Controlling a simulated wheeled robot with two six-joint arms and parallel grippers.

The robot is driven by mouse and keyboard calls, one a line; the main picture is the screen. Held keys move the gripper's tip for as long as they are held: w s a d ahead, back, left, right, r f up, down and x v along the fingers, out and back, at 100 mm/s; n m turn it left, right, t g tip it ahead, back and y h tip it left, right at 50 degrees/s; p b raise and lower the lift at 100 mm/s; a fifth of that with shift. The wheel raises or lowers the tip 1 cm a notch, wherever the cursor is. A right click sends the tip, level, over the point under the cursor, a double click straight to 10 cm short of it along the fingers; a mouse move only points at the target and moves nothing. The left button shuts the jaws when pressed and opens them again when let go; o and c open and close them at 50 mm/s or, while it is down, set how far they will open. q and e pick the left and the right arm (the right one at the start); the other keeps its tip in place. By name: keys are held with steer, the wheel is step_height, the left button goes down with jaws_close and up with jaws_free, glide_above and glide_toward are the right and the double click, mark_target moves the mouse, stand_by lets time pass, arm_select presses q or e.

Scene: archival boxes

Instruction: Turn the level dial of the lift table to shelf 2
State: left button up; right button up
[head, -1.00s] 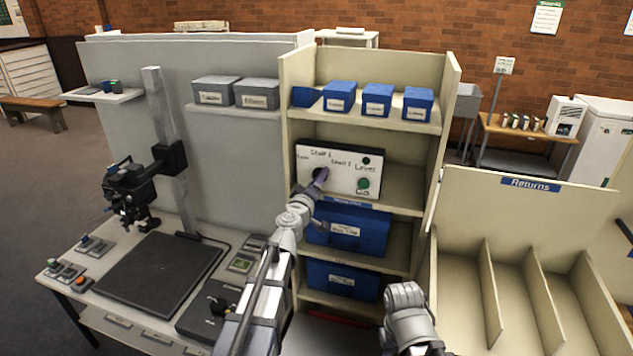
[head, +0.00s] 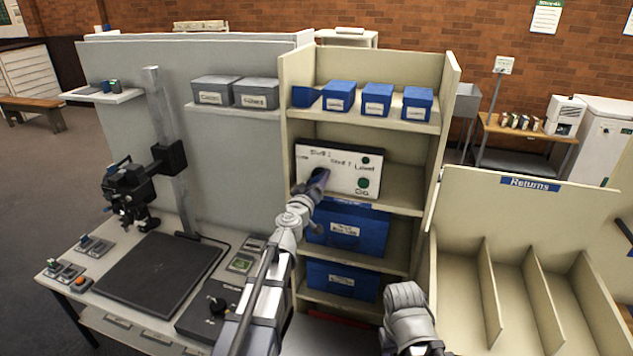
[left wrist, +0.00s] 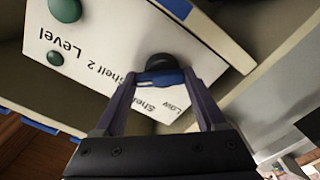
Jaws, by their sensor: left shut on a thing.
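The white control panel (head: 345,180) stands on a shelf of the cream rack, with the labels Shelf 1, Shelf 2 and Level. The black level dial (left wrist: 160,61) shows in the left wrist view beside the Low and Shelf labels. My left gripper (head: 319,176) is at the panel's lower left in the head view. In the left wrist view its fingers (left wrist: 160,80) are shut on the dial, with a blue part between them. The gripper hides most of the dial in the head view; I cannot tell which label it points to. My right gripper's fingers are not visible.
A green button (head: 362,183) and a smaller green round part (head: 366,160) are on the panel's right. Blue boxes (head: 346,224) sit on the shelves below and above. A divided Returns bin (head: 530,210) stands right. My right arm is at the bottom.

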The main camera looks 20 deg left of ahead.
arm_select(q)
steer(key=o, duration=1.3)
steer(key=shift+s, duration=0.1)
steer(key=s, duration=0.7)
steer(key=shift+s+a, duration=0.1)
steer(key=shift+s, duration=0.25)
